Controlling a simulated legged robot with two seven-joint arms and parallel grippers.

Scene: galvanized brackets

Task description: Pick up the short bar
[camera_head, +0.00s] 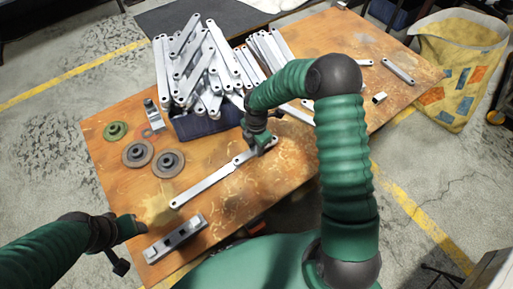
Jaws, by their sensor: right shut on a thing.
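A short grey metal bar (247,156) lies on the orange-brown worktable (290,185), in line with a longer bar (205,185) that runs down to the left. Their ends meet or overlap; I cannot tell if they are joined. My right gripper (262,145) reaches down from above and is shut on the short bar near its right end, hiding part of it. I cannot tell whether the bar is clear of the table. My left gripper (128,246) is by the table's left edge, away from the bars; its fingers are unclear.
A dark blue bin (193,127) heaped with grey bars (190,65) stands behind the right gripper. Round discs (168,163) and a grey block (176,238) lie at the left. Another bar (398,71) lies at the right. A yellow bag (458,60) stands beyond the table.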

